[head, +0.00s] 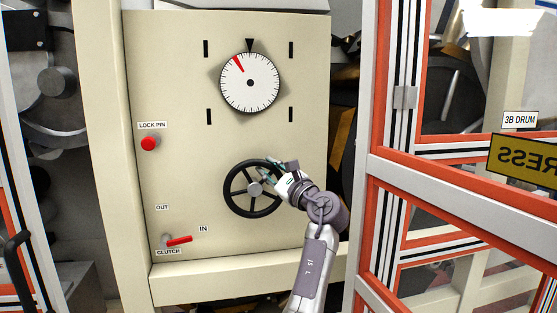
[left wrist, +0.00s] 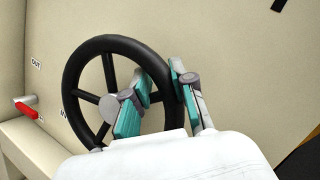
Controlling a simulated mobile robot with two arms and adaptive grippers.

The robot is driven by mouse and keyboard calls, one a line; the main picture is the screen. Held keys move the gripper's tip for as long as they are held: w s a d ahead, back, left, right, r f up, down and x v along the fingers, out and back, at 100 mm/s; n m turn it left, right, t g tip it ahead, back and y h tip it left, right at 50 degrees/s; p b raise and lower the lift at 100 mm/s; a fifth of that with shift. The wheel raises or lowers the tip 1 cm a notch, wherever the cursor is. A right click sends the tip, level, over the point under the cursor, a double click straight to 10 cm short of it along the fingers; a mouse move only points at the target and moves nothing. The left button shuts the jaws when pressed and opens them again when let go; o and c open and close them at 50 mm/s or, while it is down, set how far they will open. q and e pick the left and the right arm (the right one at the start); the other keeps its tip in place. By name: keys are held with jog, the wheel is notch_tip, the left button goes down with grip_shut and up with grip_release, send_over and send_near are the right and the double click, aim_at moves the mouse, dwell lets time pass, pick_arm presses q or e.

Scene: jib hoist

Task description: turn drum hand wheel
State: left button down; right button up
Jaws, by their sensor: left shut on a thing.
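The black drum hand wheel (head: 230,202) is on the cream panel, with spokes and a grey hub (head: 255,189). It also shows in the left wrist view (left wrist: 73,77). My left gripper (head: 272,170) is at the upper right of the wheel. In the left wrist view its teal-padded fingers (left wrist: 160,90) lie on either side of the rim, shut on it. Above the wheel is a white dial (head: 250,95) with a red mark left of the black pointer at the top. My right gripper is in neither view.
A red lock pin knob (head: 149,144) is at the panel's left. The red clutch lever (head: 179,240) is below it, pointing toward IN. An orange and white framed gate (head: 450,180) stands close to the right of the panel.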

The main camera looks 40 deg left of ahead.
pick_arm(q)
jog(key=m+p, duration=0.1)
jog(key=m+t, duration=0.1)
jog(key=m, duration=0.1)
jog(key=w+d+f+m+t+y+p, duration=0.1)
jog(key=shift+m+p, duration=0.35)
jog(key=shift+m, duration=0.05)
jog(key=m, duration=0.1)
jog(key=m+t+p, duration=0.1)
jog(key=f+m+t+p, duration=0.1)
jog(key=shift+w+d+m, duration=0.2)
jog(key=shift+w+m, duration=0.1)
jog(key=shift+m, duration=0.1)
jog(key=m+t+p, duration=0.1)
jog(key=f+m+t, duration=0.1)
jog(key=m, duration=0.1)
jog(key=m+t+h+p, duration=0.1)
jog(key=m, duration=0.1)
jog(key=shift+w+d+f+p, duration=0.15)
jog(key=shift+w+f+p, duration=0.05)
jog(key=shift+f+p, duration=0.2)
jog(key=shift+f+m+t+h+p, duration=0.45)
jog(key=shift+m+t, duration=0.2)
jog(key=shift+m, duration=0.4)
jog(key=shift+f+m+t+h+p, duration=0.4)
jog(key=shift+m+t, duration=0.25)
jog(key=shift+m, duration=0.4)
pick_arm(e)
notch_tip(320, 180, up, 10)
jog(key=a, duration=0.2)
